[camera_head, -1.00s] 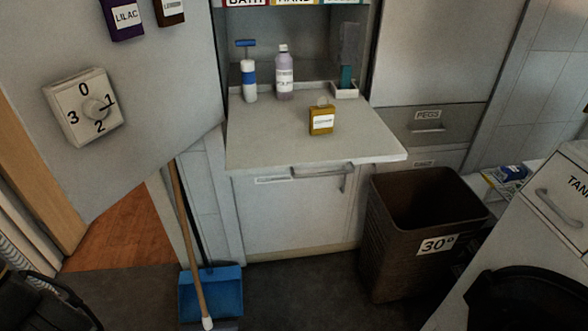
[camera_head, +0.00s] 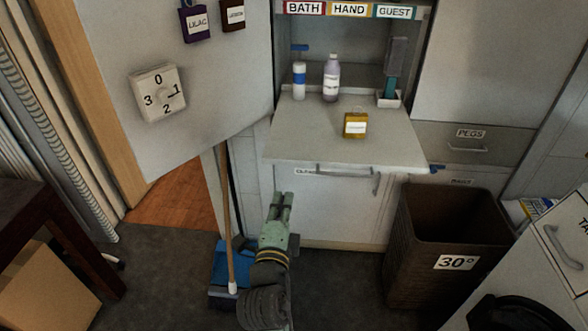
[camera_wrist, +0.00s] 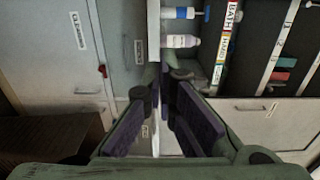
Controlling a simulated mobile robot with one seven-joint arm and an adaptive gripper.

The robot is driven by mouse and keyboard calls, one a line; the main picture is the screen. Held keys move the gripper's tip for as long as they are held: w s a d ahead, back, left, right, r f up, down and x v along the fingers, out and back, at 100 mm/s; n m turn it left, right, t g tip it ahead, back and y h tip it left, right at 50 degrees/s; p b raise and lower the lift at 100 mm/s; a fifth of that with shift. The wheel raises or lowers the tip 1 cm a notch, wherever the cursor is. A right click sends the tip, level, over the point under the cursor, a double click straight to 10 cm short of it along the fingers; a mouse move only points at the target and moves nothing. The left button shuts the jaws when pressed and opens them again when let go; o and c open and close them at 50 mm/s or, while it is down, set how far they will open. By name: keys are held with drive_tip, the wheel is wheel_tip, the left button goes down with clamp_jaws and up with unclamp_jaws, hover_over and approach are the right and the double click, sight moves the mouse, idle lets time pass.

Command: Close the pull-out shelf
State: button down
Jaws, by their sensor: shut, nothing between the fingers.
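The pull-out shelf (camera_head: 310,142) is a pale grey board that sticks out from a niche above a white cabinet front. A yellow labelled container (camera_head: 355,125) stands on it, towards the right. My gripper (camera_head: 283,197), green with dark finger pads, is below and in front of the shelf's left part in the head view. It appears apart from the shelf and holds nothing. In the wrist view, the dark fingers (camera_wrist: 161,82) converge with nothing between them. That view is turned sideways.
A pump bottle (camera_head: 299,80) and a lilac bottle (camera_head: 331,78) stand at the back of the niche. A brown bin (camera_head: 415,245) is at right, and a broom (camera_head: 228,215) with a blue dustpan (camera_head: 226,262) is at left.

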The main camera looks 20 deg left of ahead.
drive_tip(key=b+x, duration=0.7)
drive_tip(key=x, duration=0.5)
drive_tip(key=shift+w, duration=0.2)
